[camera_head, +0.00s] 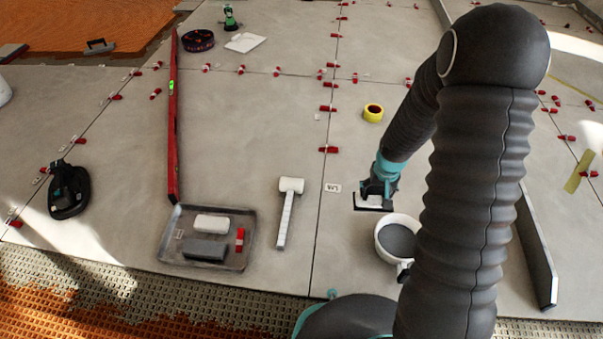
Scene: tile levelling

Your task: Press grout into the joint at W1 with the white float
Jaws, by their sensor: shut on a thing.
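My gripper (378,187) is shut on the white float (368,202), which has a dark lower edge. The float is to the right of the small white label (332,188), apparently W1, its print too small to read surely. The label lies just right of the joint (318,228), a thin dark line between two large grey tiles. A white bucket (381,252) of grey grout (397,240) stands just below and right of the float. My arm covers part of the area to its right. I cannot tell whether the float touches the tile.
A white mallet (285,215) lies left of the joint. A grey tray (170,232) holds a white block, a grey block and a red clip. Yellow tape (373,113), a red level (173,120) and several red clips lie around. Tile is clear between mallet and label.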

